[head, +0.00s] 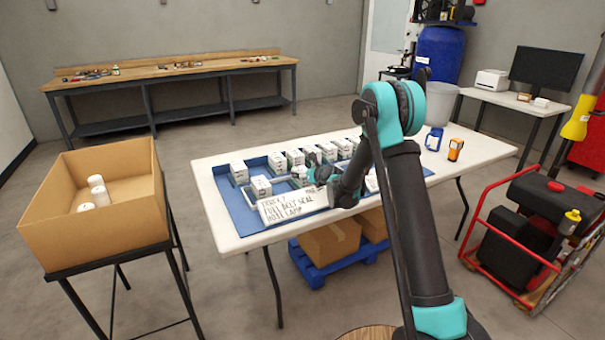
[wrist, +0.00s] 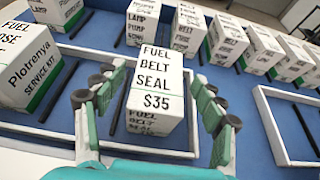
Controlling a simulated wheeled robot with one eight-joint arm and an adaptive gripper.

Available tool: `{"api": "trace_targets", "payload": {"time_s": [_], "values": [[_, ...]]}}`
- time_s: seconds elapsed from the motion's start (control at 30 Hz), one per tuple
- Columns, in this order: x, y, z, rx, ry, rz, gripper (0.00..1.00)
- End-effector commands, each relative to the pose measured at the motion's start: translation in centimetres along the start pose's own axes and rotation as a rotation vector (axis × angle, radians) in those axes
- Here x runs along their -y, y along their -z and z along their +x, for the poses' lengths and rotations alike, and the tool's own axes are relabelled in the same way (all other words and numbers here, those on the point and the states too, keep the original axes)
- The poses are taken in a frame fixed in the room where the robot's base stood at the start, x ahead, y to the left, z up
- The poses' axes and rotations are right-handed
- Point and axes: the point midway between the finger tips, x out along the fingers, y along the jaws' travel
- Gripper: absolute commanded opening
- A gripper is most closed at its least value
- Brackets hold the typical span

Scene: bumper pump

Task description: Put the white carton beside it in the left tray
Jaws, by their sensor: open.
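A white carton (wrist: 158,75) with black print reading "FUEL BELT SEAL $35" stands in the wrist view between the two fingers of my gripper (wrist: 153,84). My gripper is open, one finger on each side of the carton; I cannot tell whether either touches it. In the head view my gripper (head: 318,177) is low over the blue display board (head: 228,198), and my arm hides part of the cartons there. White-edged, tray-like frames lie on the board; one (wrist: 268,120) right of the gripper looks empty. Which is the left tray is unclear.
Several similar white cartons stand in a row behind, and a "Plotrenya" carton (wrist: 22,65) is at left. A lettered sign (head: 292,207) stands at the white table's (head: 238,240) front edge. Blue (head: 433,139) and orange (head: 455,149) items stand right. A cardboard box (head: 95,235) is left.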

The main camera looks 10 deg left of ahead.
Motion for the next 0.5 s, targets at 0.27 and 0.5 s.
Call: {"api": "trace_targets", "payload": {"time_s": [0.27,0.5], "values": [[0.0,0.0,-5.9,0.000,0.001,0.001,0.70],[0.0,0.0,-9.1,0.000,0.000,0.001,0.70]]}}
